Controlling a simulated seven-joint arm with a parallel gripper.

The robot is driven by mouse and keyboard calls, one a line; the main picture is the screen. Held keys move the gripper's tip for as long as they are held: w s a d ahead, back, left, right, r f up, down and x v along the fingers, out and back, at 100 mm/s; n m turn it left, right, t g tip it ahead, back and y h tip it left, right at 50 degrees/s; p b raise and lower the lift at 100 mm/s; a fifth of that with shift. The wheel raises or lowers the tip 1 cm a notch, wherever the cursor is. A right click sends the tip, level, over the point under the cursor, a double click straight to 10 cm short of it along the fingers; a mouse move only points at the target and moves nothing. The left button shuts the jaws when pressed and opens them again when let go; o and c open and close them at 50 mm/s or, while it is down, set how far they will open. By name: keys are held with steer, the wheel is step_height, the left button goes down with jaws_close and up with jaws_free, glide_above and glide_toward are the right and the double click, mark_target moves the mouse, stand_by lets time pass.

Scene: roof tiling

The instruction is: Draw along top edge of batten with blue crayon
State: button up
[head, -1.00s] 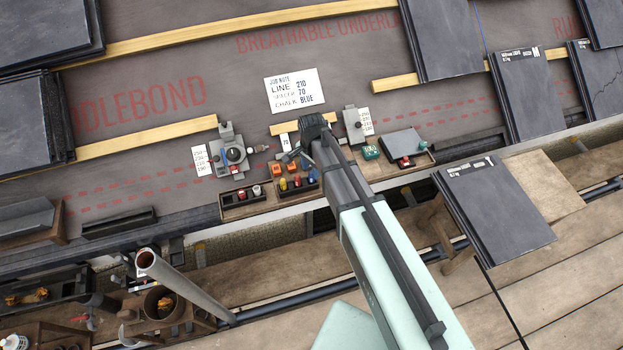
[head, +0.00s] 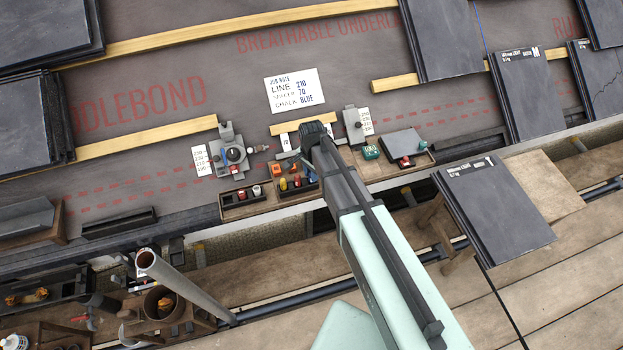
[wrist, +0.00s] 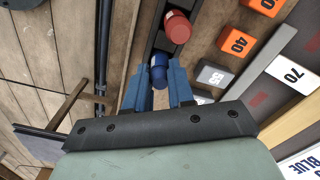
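The blue crayon (wrist: 158,74) stands in a dark tray (wrist: 153,35), round end up, in the wrist view. My gripper (wrist: 158,72) is open, with its two blue fingers on either side of the crayon. I cannot tell whether they touch it. In the head view my gripper is at the right tray (head: 297,189), mostly hidden by my arm. A short batten piece (head: 290,127) lies behind the tray. Longer battens lie on the underlay, to the left (head: 150,139) and right (head: 395,84).
A red crayon (wrist: 177,27) stands beside the blue one. Spacer blocks marked 40 (wrist: 236,41) and 70 (wrist: 291,73) lie close by. A job note (head: 294,90) reads line 210, spacer 70, chalk blue.

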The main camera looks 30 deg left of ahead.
jaws_close()
steer(key=shift+r, duration=0.1)
steer(key=shift+r, duration=2.9)
steer(key=shift+s, duration=0.1)
